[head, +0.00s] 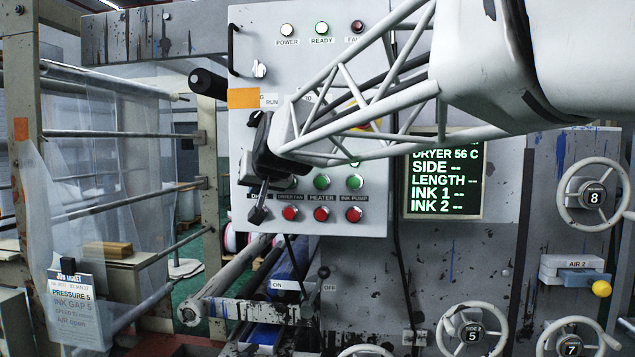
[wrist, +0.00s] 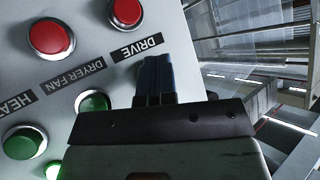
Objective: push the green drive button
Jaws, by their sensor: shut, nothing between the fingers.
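The grey control panel (head: 380,215) carries a row of green buttons above a row of red ones. My gripper (head: 259,213) is in front of its left column, fingers shut and empty. In the wrist view the dark fingers (wrist: 155,65) reach over the panel beside the DRIVE label (wrist: 138,47). The red button of the drive column (wrist: 126,12) shows past the fingertips. The green drive button is hidden behind my gripper in both views. I cannot tell whether the fingers touch it.
The dryer fan green button (wrist: 92,105) and red button (wrist: 50,38) are close beside the fingers. The heater green button (head: 322,182) and ink pump green button (head: 354,182) are further right. A black crank handle (head: 207,83) juts out at the panel's left edge. A display (head: 444,175) is to the right.

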